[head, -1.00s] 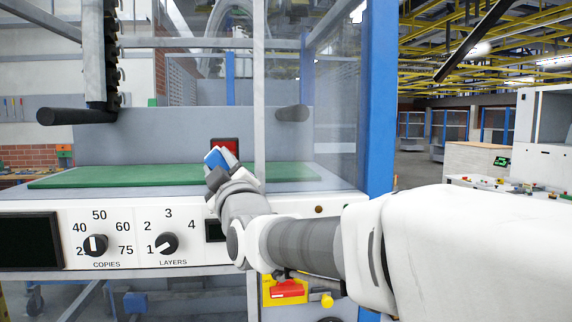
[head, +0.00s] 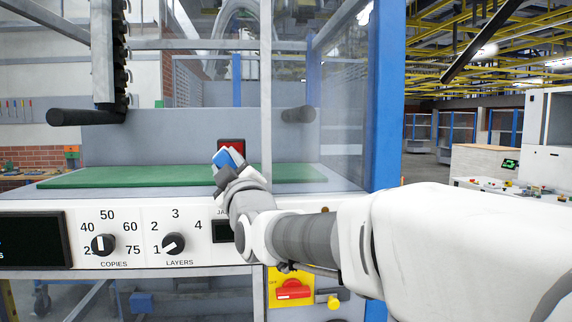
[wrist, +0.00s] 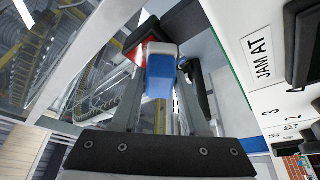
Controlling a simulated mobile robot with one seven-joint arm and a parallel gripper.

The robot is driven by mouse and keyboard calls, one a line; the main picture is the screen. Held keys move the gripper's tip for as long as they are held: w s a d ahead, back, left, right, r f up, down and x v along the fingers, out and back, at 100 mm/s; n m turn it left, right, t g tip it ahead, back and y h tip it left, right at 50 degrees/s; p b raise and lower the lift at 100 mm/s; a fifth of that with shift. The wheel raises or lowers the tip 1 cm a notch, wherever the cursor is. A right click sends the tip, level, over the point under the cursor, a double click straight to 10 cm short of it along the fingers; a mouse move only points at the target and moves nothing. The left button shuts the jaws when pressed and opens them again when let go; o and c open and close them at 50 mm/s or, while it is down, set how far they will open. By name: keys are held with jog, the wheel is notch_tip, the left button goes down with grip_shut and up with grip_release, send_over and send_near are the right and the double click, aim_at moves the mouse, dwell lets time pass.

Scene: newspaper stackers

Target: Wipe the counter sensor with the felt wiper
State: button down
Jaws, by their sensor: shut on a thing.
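The felt wiper is a small blue block with a pale grey-white part (wrist: 160,72), held between the fingers of my gripper (wrist: 163,85) in the wrist view. In the head view the blue wiper (head: 226,158) shows at the tip of my gripper (head: 225,166), which is shut on it. Just behind and above it is a red face in a dark frame (head: 231,146), probably the counter sensor. In the wrist view this red part (wrist: 118,62) shows beside and behind the wiper, partly hidden. I cannot tell whether the wiper touches it.
A green bed (head: 130,177) lies behind the white control panel (head: 140,236) with COPIES and LAYERS knobs. A clear guard with a pale upright post (head: 266,90) stands close to my gripper. A blue post (head: 385,100) rises on the right. A yellow switch box (head: 292,287) sits below my arm.

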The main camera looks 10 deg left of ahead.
jog(key=shift+w+d+f+b, duration=0.15)
jog(key=shift+w+d+b, duration=0.05)
jog(key=shift+d+b, duration=0.7)
jog(key=shift+w+d+b, duration=0.15)
jog(key=shift+d+b, duration=0.25)
jog(key=shift+d, duration=0.65)
jog(key=shift+w+b, duration=0.1)
jog(key=shift+b, duration=0.25)
jog(key=shift+s+a+b, duration=0.2)
jog(key=shift+a+b, duration=0.5)
jog(key=shift+a, duration=0.25)
jog(key=shift+s+a, duration=0.2)
jog(key=shift+a, duration=0.8)
jog(key=shift+s, duration=0.1)
